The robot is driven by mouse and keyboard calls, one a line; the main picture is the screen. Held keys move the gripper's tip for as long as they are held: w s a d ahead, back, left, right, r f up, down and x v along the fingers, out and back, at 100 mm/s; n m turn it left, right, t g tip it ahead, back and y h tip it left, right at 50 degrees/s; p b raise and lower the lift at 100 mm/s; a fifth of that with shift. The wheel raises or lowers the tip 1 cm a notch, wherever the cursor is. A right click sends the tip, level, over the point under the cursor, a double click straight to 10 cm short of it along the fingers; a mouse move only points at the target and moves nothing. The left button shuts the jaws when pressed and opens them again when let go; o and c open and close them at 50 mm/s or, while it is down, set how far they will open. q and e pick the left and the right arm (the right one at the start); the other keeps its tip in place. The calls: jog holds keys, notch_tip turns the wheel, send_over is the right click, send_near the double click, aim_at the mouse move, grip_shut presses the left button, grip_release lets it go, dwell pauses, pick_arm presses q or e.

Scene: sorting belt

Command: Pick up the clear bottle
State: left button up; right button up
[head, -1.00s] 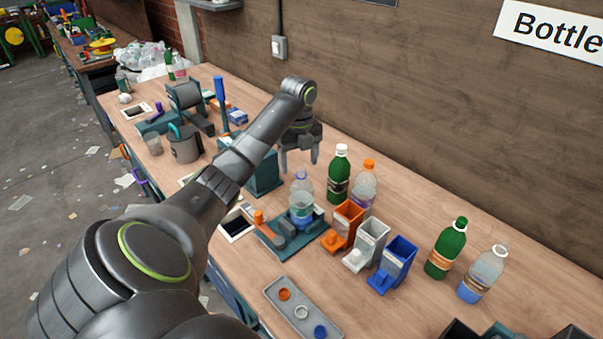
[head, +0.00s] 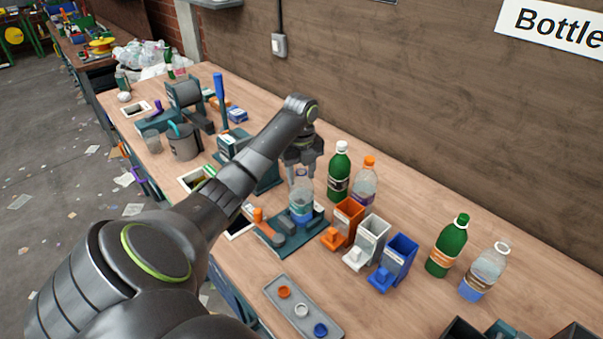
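A clear bottle (head: 301,208) with a bluish label stands upright in a teal fixture (head: 283,250) on the workbench. My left gripper (head: 304,176) points down at the top of this bottle, with its fingers apart on either side of the cap area. I cannot tell whether a finger touches it. Another clear bottle (head: 364,188) with an orange cap stands to the right, beside a green bottle (head: 339,175). A third clear bottle (head: 484,272) with a white cap stands further right by another green bottle (head: 447,246). My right gripper is out of view.
Orange (head: 348,221), white (head: 371,240) and blue (head: 399,259) small bins stand right of the fixture. A grey tray (head: 276,294) with three caps lies in front. A grey mug (head: 184,142) and tools stand at left.

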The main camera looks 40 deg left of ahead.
pick_arm(q)
jog(key=c, duration=0.6)
jog(key=shift+r, duration=0.1)
